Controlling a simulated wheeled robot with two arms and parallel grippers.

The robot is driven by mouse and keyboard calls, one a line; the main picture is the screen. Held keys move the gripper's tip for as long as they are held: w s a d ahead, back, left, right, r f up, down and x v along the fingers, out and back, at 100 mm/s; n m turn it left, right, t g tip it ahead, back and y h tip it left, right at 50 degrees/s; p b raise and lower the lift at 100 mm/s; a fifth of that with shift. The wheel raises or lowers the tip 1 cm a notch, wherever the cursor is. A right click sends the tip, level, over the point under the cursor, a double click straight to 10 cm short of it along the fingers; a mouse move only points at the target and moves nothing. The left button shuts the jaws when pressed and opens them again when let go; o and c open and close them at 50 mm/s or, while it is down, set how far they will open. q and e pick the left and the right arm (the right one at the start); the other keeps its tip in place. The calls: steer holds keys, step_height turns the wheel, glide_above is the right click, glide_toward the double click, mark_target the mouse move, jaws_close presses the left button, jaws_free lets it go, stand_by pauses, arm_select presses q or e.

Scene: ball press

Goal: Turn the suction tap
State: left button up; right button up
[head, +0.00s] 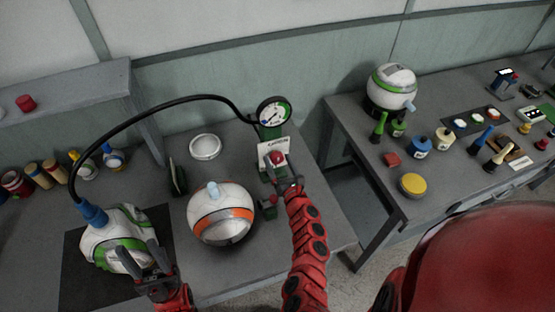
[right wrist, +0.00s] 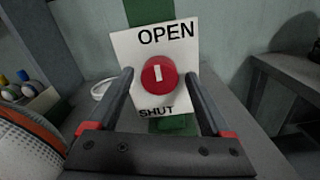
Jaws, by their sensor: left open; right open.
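The suction tap is a round red knob (right wrist: 159,75) with a white bar mark. The bar stands upright, pointing toward OPEN, on a white plate (right wrist: 125,47) lettered OPEN above and SHUT below. In the head view the knob (head: 278,158) sits below a round gauge (head: 274,112) on a green post. My right gripper (right wrist: 160,90) is open, its fingers to either side of the knob; I cannot tell whether they touch it. My left gripper (head: 143,258) is open beside the white and green ball (head: 105,238) at the left.
A black hose (head: 150,104) arches from the left ball's blue fitting to the gauge post. A white and orange ball (head: 222,230) stands between my arms. A white ring (head: 205,146) lies behind it. Another table (head: 350,125) at the right holds many small items.

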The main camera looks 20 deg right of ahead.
steer(key=shift+w+a, duration=0.1)
steer(key=shift+w, duration=0.35)
jaws_close()
